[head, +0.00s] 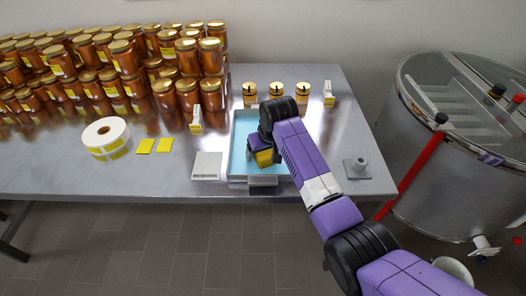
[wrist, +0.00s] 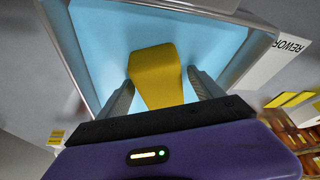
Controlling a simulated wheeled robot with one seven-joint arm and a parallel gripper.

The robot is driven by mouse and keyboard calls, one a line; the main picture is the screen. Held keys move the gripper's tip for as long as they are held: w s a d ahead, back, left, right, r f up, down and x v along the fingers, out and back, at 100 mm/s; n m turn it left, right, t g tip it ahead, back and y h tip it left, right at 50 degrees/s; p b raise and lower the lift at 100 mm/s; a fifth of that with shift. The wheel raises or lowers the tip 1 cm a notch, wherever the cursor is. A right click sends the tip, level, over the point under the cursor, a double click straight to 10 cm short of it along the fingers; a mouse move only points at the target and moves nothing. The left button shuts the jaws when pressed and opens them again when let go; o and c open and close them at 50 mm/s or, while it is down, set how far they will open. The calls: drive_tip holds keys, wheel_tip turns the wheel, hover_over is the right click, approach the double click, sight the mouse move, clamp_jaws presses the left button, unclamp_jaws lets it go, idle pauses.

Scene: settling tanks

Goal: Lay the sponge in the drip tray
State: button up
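The yellow sponge (wrist: 155,72) is between the two fingers of my gripper (wrist: 160,76), with the fingertips at its sides. In the head view the sponge (head: 264,158) shows under the end of my arm, inside the outline of the drip tray. My gripper (head: 263,150) looks shut on it and is partly hidden by my wrist. The drip tray (head: 238,135) has a light blue floor and a pale rim, and it also shows in the wrist view (wrist: 95,50). Whether the sponge touches the tray floor I cannot tell.
Many amber jars (head: 120,60) are stacked on the left of the metal table (head: 100,178). Three jars (head: 276,97) stand behind the tray. A label roll (head: 105,135), yellow cards (head: 164,145) and a white card (head: 207,165) lie left. A steel tank (head: 440,185) stands right.

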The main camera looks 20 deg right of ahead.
drive_tip(key=v, duration=1.2)
drive_tip(key=shift+r, duration=0.2)
drive_tip(key=shift+w, duration=0.15)
